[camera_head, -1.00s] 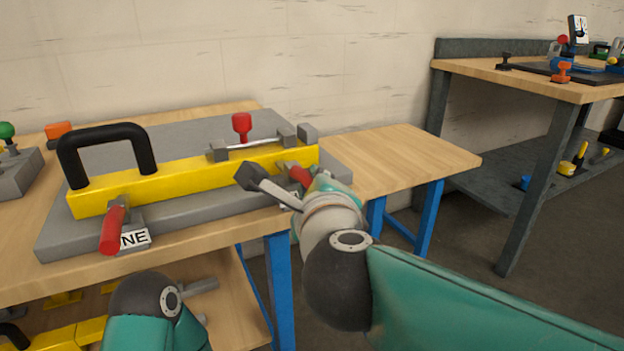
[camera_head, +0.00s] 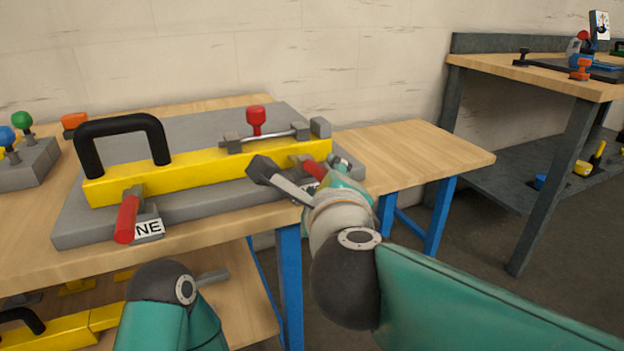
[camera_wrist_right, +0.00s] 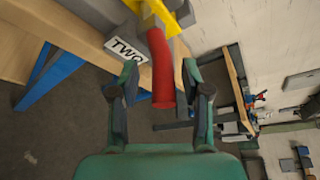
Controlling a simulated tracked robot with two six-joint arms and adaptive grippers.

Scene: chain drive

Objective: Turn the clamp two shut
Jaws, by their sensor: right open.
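Clamp two has a red handle that shows small in the head view (camera_head: 314,168), at the right end of the yellow bar (camera_head: 215,170). In the right wrist view the red handle (camera_wrist_right: 161,72) hangs beside a label reading TWO (camera_wrist_right: 124,49). My right gripper (camera_wrist_right: 160,86) is open, with one finger on each side of the handle's lower part; I cannot tell if either touches it. In the head view the right gripper (camera_head: 290,180) partly hides clamp two. My left gripper is not in view; only part of my left arm shows at the bottom.
A second red-handled clamp (camera_head: 127,218), its label partly hidden, sits at the bar's left end. The bar has a black handle (camera_head: 125,125) and lies on a grey plate (camera_head: 75,232). A red knob (camera_head: 256,120) stands behind it. The wooden tabletop (camera_head: 420,155) is bare at right.

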